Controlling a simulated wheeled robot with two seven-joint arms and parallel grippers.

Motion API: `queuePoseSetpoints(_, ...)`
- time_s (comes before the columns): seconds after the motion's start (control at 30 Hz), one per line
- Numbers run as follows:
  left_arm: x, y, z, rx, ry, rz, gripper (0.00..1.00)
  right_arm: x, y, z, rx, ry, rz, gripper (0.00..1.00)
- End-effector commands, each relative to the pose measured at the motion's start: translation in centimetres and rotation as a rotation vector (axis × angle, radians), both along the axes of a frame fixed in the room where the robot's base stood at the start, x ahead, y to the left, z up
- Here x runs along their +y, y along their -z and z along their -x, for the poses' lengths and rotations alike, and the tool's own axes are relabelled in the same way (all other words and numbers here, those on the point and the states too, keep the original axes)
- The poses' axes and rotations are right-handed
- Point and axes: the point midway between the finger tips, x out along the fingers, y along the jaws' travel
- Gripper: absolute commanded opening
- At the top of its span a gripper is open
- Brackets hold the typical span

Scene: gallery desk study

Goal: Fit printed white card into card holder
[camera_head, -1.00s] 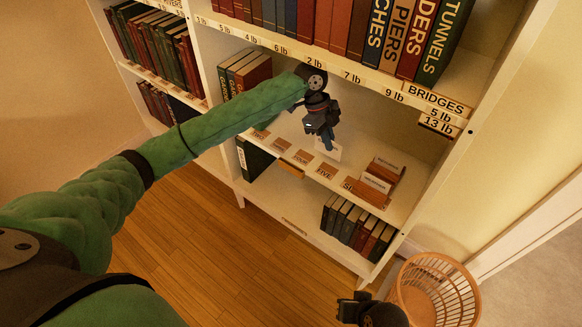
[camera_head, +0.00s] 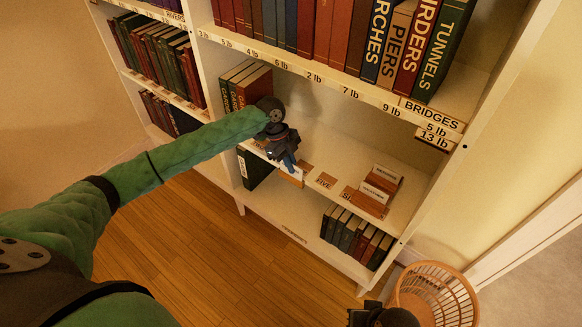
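The white card (camera_head: 297,172) hangs at the fingertips of my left gripper (camera_head: 289,164), which looks shut on it. The card is at the front edge of the middle shelf (camera_head: 410,190), partly hidden by the gripper. Whether the held card touches any holder cannot be told. My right gripper (camera_head: 364,314) is at the bottom edge, its opening unclear.
Books (camera_head: 245,85) stand on the shelf left of my gripper, with large volumes (camera_head: 400,45) above. More books (camera_head: 356,235) stand on the lower shelf. A wicker basket (camera_head: 437,293) is on the floor at lower right. The shelf behind my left gripper is clear.

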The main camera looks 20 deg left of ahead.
Motion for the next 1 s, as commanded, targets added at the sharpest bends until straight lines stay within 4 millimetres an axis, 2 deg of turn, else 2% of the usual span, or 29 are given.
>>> queuePoseSetpoints(0.13,0.0,1.7,0.0,0.002,-0.001,0.0,0.0,-0.6,-0.5,0.1,0.013,0.005,0.013,0.0)
queuePoseSetpoints(0.47,0.0,2.0,0.0,0.0,-0.001,0.0,0.0,-0.9,-0.5,0.0,0.015,0.01,0.017,0.0)
queuePoseSetpoints(0.6,0.0,2.0,0.0,0.0,-0.001,0.0,0.25,-0.7,-0.5,0.1,0.014,0.007,0.015,0.0)
queuePoseSetpoints(1.0,0.0,1.9,0.0,0.0,0.0,0.0,0.25,-0.5,-0.5,0.1,0.014,0.004,0.012,0.0)
